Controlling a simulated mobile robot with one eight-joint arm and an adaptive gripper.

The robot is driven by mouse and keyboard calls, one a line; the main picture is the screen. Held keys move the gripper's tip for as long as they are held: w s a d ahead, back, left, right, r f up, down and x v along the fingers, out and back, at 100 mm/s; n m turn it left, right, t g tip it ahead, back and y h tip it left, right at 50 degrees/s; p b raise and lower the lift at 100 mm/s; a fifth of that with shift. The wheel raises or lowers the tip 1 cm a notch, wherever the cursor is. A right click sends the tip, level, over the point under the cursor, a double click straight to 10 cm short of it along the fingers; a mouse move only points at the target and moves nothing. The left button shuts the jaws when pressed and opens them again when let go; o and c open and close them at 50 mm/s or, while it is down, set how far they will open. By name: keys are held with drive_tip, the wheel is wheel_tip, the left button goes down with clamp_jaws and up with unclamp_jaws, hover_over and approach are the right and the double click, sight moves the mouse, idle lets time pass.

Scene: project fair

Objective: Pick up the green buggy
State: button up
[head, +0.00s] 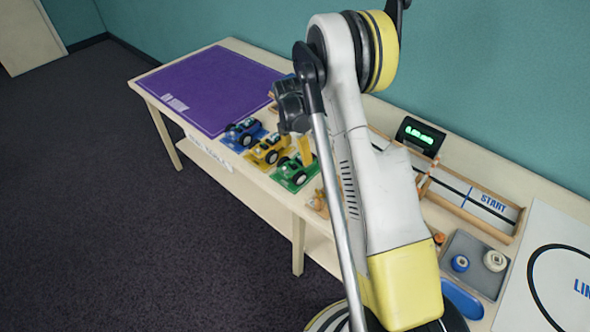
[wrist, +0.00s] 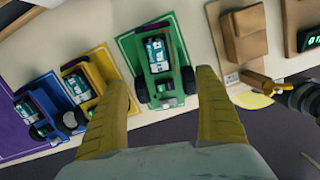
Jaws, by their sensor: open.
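The green buggy (wrist: 161,75) stands on a green mat (wrist: 128,44) in the wrist view, with black wheels and a light panel on top. It also shows in the head view (head: 296,171), at the table's front edge and partly hidden by my arm. My gripper (wrist: 160,85) is open, its two yellow fingers pointing at the buggy's near end. One finger lies to each side of that end in the picture. The gap in height between fingers and buggy is hard to judge. Nothing is held.
A yellow buggy (wrist: 85,84) and a blue buggy (wrist: 45,110) stand in a row left of the green one. A brown box-like object (wrist: 243,35) lies to the right. A purple mat (head: 212,88) covers the table's far left. A wooden track (head: 480,200) and grey tray (head: 476,262) are right of my arm.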

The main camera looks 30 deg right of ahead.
sight(299, 161)
drive_tip(key=f, duration=0.1)
drive_tip(key=f+b, duration=0.1)
drive_tip(key=f, duration=0.1)
drive_tip(key=f+b, duration=0.1)
drive_tip(key=f, duration=0.1)
drive_tip(key=shift+d, duration=0.4)
drive_tip(key=shift+s+r, duration=0.1)
drive_tip(key=shift+c, duration=0.2)
drive_tip(key=c, duration=1.1)
drive_tip(key=shift+o, duration=0.2)
